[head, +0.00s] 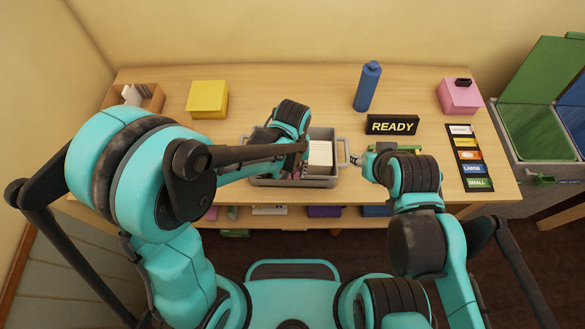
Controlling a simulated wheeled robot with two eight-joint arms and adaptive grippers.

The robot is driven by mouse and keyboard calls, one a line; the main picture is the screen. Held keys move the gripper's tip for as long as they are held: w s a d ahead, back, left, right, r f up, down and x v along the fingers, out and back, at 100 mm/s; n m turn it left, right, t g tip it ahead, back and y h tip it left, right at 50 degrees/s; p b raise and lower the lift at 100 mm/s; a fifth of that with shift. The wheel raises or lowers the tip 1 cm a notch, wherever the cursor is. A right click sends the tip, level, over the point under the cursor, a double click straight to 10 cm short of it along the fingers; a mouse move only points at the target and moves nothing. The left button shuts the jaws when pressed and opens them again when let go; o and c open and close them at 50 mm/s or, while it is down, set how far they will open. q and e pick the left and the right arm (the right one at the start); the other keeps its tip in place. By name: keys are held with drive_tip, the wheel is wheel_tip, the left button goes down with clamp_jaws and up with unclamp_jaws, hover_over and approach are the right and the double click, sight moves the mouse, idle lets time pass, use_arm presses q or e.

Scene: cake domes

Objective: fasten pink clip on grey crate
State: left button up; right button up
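The grey crate (318,182) stands at the front middle of the table, with a cream block (320,153) and other small items inside. Wire handles show at its ends. My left arm reaches across the crate's left part, and its wrist hides the fingers of my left gripper (297,146). My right gripper (356,160) is at the crate's right end, close to the right handle (343,152). Its fingertips are too small to tell whether they are open or touching the handle. I cannot make out a pink clip for certain.
A yellow box (208,99), a wooden bin (138,96), a blue bottle (367,87), a READY sign (391,125), a pink box (460,96) and a label strip (467,156) are on the table. Green and blue lidded bins (535,130) stand right. A lower shelf (275,222) holds several items.

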sight(292, 169)
use_arm(q)
drive_tip(key=shift+f+b, duration=0.5)
drive_tip(key=shift+f, duration=0.05)
drive_tip(key=o, duration=0.9)
drive_tip(key=shift+c, duration=0.2)
wheel_tip(292, 169, up, 12)
idle(0.3)
drive_tip(key=s+a+f+t+b, duration=0.2)
drive_tip(key=a+t+b, duration=0.1)
drive_tip(key=a, duration=0.6)
drive_tip(key=s+a+f+t+b, duration=0.2)
drive_tip(key=s+a+t+b, duration=0.1)
drive_tip(key=a, duration=0.5)
drive_tip(key=shift+a+f+t+b, duration=0.25)
drive_tip(key=shift+a+t+b, duration=0.25)
drive_tip(key=shift+b, duration=0.45)
